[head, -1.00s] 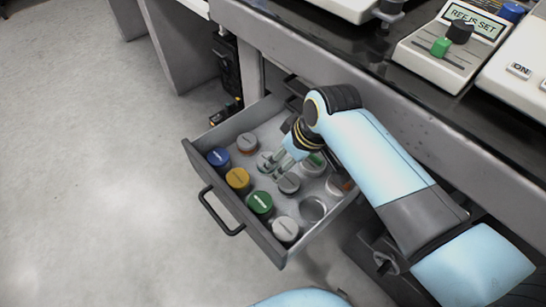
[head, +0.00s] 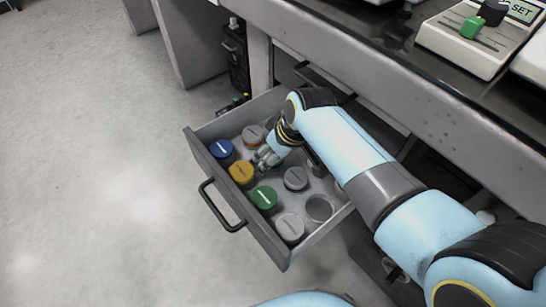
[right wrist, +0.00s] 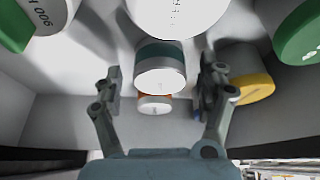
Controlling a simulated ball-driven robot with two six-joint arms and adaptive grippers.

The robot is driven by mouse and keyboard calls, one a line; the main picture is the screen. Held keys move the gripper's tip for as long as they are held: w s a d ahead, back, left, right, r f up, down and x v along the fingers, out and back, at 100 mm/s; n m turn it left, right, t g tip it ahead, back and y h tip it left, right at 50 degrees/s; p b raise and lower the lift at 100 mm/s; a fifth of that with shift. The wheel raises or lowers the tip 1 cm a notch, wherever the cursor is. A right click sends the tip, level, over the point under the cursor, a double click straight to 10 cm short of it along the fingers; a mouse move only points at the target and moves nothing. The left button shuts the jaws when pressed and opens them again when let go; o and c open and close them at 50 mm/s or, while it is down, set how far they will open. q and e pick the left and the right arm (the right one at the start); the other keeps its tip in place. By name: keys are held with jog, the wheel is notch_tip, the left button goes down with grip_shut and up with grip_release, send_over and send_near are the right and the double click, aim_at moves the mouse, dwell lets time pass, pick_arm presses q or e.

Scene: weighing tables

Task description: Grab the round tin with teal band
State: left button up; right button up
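The round tin with the teal band (right wrist: 160,68) shows in the right wrist view, its pale end facing the camera and its dark teal band behind. My right gripper (right wrist: 161,80) is open, with one finger at each side of this tin and a visible gap on both sides. In the head view my right gripper (head: 267,157) is down in the open drawer, between the yellow-topped and grey-topped tins. There the gripper covers the teal-banded tin, so I cannot make it out. My left gripper is not in view.
The open drawer (head: 238,215) holds several tins: blue-topped (head: 222,149), yellow (head: 241,171), green (head: 264,198), grey (head: 295,178), white (head: 290,226) and an orange-banded one (head: 252,135). The tabletop with instruments (head: 474,38) is above right. The floor at left is clear.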

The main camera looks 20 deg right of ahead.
jog(key=c, duration=1.2)
